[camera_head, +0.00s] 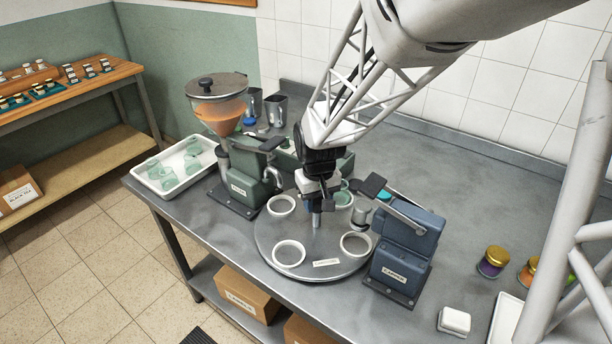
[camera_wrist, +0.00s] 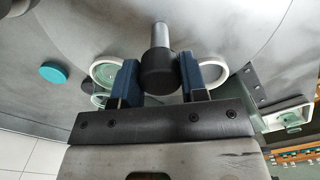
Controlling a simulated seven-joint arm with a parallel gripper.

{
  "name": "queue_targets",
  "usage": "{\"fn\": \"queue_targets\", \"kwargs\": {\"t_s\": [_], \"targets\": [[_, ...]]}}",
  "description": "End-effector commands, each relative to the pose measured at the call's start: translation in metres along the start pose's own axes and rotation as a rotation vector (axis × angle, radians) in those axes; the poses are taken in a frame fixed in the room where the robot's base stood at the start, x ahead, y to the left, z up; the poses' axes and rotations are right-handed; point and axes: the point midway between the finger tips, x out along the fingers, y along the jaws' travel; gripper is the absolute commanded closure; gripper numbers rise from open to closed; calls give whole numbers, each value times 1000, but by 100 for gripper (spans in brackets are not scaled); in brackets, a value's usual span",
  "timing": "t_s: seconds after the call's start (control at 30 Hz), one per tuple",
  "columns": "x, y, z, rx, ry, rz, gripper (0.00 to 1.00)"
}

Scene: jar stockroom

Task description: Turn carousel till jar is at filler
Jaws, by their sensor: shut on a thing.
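The carousel (camera_head: 300,235) is a round grey turntable with several white ring seats. A greenish glass jar (camera_head: 343,198) sits in the back-right seat, partly behind my arm; it seems also to show in the wrist view (camera_wrist: 108,72). The front-left seat (camera_head: 289,253), left seat (camera_head: 281,205) and right seat (camera_head: 355,244) look empty. The filler (camera_head: 240,180), a green machine with an orange-filled hopper, stands left of the carousel. My gripper (camera_head: 315,203) is shut on the dark knob (camera_wrist: 160,72) atop the carousel's grey post (camera_head: 317,222), blue fingers either side.
The blue capper (camera_head: 402,250) stands close on the carousel's right, with a teal lid (camera_wrist: 54,72). A white tray (camera_head: 165,191) of greenish jars lies left of the filler. Metal cups (camera_head: 276,108) stand behind. Filled jars (camera_head: 493,261) and a white block (camera_head: 454,321) are at right.

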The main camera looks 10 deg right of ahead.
Motion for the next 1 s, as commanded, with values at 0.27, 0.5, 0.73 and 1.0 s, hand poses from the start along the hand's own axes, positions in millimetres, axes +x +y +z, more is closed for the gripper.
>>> {"fn": "queue_targets", "kwargs": {"t_s": [0.27, 0.5, 0.73, 1.0], "targets": [[0, 0, 0, -16, 0, 0, 100], [-1, 0, 0, -72, 1, 0, 100], [0, 0, 0, -164, 0, 0, 100], [-1, 0, 0, -297, 1, 0, 100]]}}
